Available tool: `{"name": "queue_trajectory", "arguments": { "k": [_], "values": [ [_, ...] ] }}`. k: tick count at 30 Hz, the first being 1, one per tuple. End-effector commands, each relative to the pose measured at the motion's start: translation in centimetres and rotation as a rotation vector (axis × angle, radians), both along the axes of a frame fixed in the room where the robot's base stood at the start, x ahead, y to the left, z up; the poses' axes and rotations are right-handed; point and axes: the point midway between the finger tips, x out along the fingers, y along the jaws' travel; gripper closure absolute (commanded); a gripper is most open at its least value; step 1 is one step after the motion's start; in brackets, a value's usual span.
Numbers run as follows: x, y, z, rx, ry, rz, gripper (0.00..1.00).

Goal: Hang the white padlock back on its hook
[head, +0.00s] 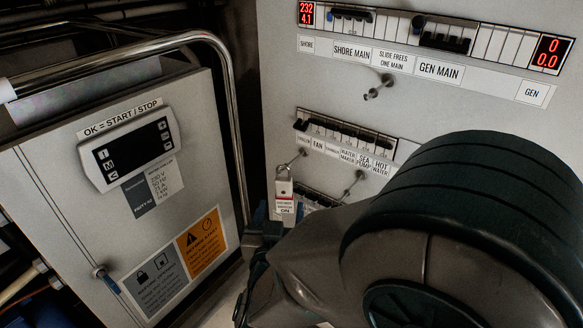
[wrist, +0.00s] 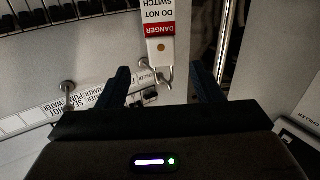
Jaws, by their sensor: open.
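The white padlock (head: 284,188) hangs upright in the head view, with a red and white danger label on it. Its shackle is at the outer end of a hook (head: 302,153) on the panel; I cannot tell if it is fully over the hook. In the wrist view the padlock (wrist: 160,51) shows upside down, ahead of my gripper (wrist: 160,68), its shackle between the two dark fingers. My gripper is open, with a gap on each side and no finger seen touching the padlock. In the head view my arm mostly hides it.
Other hooks are on the panel, one bare at the top (head: 380,87) and one at the right (head: 359,176). A curved metal rail (head: 234,130) and the chiller box (head: 135,200) stand at the left. Breaker rows (head: 345,133) sit close to the padlock.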

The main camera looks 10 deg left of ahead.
Motion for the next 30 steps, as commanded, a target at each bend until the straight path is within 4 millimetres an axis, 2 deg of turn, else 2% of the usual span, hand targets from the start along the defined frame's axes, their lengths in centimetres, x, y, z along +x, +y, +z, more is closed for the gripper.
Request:
{"name": "queue_trajectory", "arguments": {
  "k": [3, 11, 18, 22, 28, 29, 30],
  "values": [
    [1.8, 0.2, -0.1, 0.002, 0.0, -0.002, 0.4],
    [3.8, 0.6, 0.0, 0.001, 0.0, 0.0, 0.4],
    [7.3, 1.2, 0.1, 0.001, 0.0, -0.001, 0.4],
    [8.1, 1.3, 0.1, 0.001, 0.0, 0.001, 0.4],
    [8.1, 1.3, 0.1, 0.001, 0.0, 0.001, 0.4],
    [8.1, 1.3, 0.1, 0.001, 0.0, 0.001, 0.46],
    [8.1, 1.3, 0.1, 0.001, 0.0, 0.002, 0.57]
  ]
}}
